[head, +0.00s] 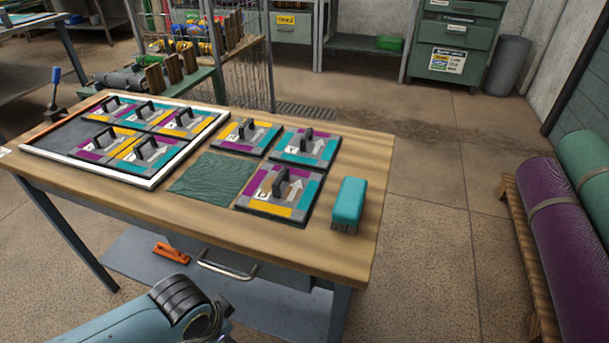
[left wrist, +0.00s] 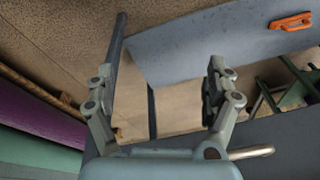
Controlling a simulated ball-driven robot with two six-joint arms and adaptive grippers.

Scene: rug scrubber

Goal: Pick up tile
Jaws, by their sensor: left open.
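Several square tiles with purple, yellow, teal and grey patches and dark upright handles lie on a wooden workbench (head: 130,182) in the head view. Several sit inside a white-edged frame (head: 150,182) on the left, whose front left part is bare and dark. Outside it lie a back tile (head: 262,137), a right tile (head: 323,151) and a front tile (head: 264,209) with an arrow on its face. My left gripper (left wrist: 160,85) is open and empty in the left wrist view, with no tile between its fingers. It is out of the head view.
A teal brush (head: 349,198) stands at the bench's right edge. A green cloth-like patch (head: 212,180) lies between frame and front tile. An orange tool (head: 171,253) lies on the lower shelf. Purple and green rolls (head: 556,235) lie right. A drawer handle (head: 227,271) sticks out in front.

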